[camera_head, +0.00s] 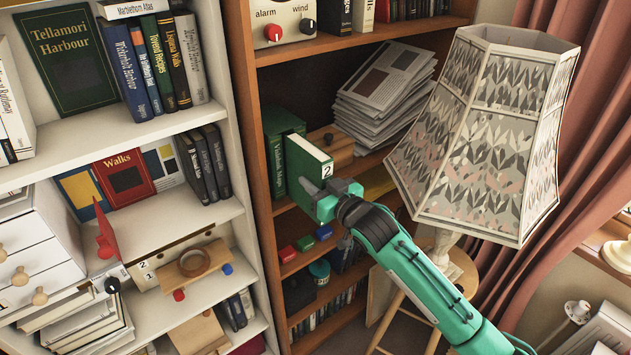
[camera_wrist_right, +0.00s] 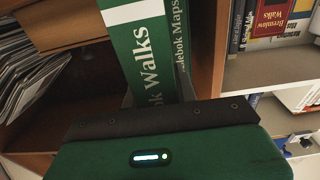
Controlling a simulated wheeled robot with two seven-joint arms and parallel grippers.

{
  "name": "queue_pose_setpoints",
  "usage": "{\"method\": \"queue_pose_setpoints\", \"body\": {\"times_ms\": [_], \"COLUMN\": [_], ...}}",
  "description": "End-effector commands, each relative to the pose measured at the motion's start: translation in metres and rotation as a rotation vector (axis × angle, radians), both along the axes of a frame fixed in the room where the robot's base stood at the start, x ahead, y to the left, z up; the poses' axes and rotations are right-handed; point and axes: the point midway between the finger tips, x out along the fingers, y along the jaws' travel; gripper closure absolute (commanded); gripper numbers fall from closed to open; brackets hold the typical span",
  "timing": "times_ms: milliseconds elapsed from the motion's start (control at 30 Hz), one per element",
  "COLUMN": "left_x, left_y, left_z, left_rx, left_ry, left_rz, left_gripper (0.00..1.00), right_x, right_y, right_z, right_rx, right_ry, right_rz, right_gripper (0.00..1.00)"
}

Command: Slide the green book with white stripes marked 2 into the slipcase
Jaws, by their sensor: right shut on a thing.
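The green book with white stripes (camera_head: 309,157) is upright on the middle shelf of the brown bookcase, with a white tag marked 2 on its near edge. In the right wrist view its spine (camera_wrist_right: 148,62) reads "Walks". A darker green block (camera_head: 277,140), which looks like the slipcase, stands just left of and behind the book. A green spine reading "Maps" (camera_wrist_right: 181,45) shows close beside the book. I cannot tell how far the book is inside the slipcase.
The lampshade (camera_head: 490,130) stands close to the right of my right arm. Stacked papers (camera_head: 385,90) and a wooden box (camera_head: 338,148) sit behind the book. Small red and green blocks (camera_head: 305,243) lie on the shelf below. A white bookcase (camera_head: 215,215) stands at left.

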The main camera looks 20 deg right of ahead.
Motion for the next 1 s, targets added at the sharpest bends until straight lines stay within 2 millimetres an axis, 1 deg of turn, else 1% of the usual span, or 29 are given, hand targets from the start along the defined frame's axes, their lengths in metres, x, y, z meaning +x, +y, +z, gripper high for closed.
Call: {"method": "queue_pose_setpoints", "body": {"times_ms": [33, 1000], "left_x": [0.000, 0.000], "left_y": [0.000, 0.001], "left_z": [0.000, 0.001], "left_rx": [0.000, 0.001], "left_ry": [0.000, 0.001], "left_rz": [0.000, 0.000], "left_gripper": [0.64, 0.64], "right_x": [0.001, 0.023], "right_y": [0.000, 0.008], "right_z": [0.002, 0.002], "right_rx": [0.001, 0.002], "right_ry": [-0.004, -0.005], "right_rz": [0.001, 0.001], "right_gripper": [1.00, 1.00]}}
